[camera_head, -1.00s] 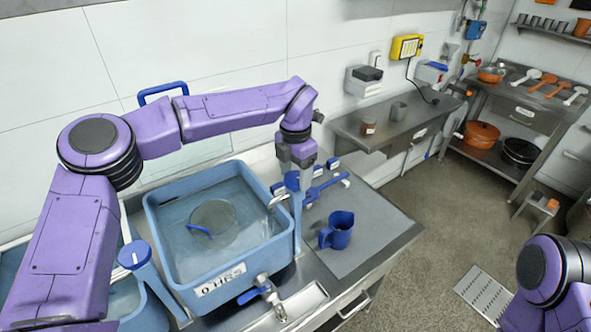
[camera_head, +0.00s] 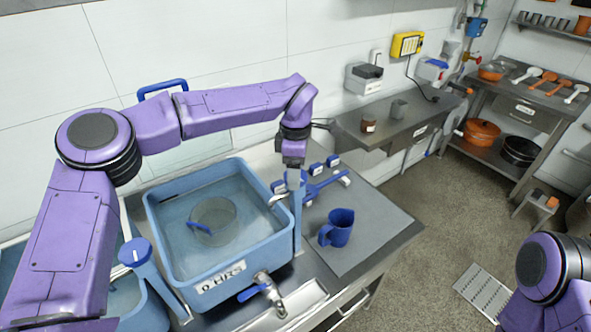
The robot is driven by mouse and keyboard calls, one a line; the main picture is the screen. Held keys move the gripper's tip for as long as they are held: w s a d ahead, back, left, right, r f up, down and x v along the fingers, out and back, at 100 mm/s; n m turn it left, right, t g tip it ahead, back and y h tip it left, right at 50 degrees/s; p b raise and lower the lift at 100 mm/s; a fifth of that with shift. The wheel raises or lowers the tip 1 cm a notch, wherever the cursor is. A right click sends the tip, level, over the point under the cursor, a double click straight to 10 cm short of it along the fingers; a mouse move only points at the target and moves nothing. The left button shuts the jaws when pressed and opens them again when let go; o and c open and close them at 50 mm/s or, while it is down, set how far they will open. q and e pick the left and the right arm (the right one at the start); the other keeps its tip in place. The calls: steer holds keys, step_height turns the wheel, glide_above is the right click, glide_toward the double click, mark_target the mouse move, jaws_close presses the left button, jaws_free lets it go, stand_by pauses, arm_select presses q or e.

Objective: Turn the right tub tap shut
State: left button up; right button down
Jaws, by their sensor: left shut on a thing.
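The right tub tap (camera_head: 297,222) is a tall pale-blue post at the right side of the blue tub (camera_head: 170,243), with a metal spout (camera_head: 278,199) over the tub's rim. My left gripper (camera_head: 293,168) points down onto the top of this post and is shut on its handle, which is mostly hidden behind the jaws. A similar post tap (camera_head: 135,252) with a blue cap and white line stands at the tub's left. Water and a round clear vessel (camera_head: 213,222) show in the tub. My right gripper is out of view.
A blue-levered front tap (camera_head: 268,289) sits on the tub's front below a label. A steel shelf (camera_head: 385,130) is behind.

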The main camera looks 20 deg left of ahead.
arm_select(q)
steer(key=shift+r+m, duration=0.1)
steer(key=shift+m, duration=0.4)
steer(key=o, duration=1)
steer(key=shift+o, duration=0.2)
step_height(320, 180, up, 10)
steer(key=b, duration=0.2)
steer(key=shift+r, duration=0.25)
steer(key=shift+d+f, duration=0.1)
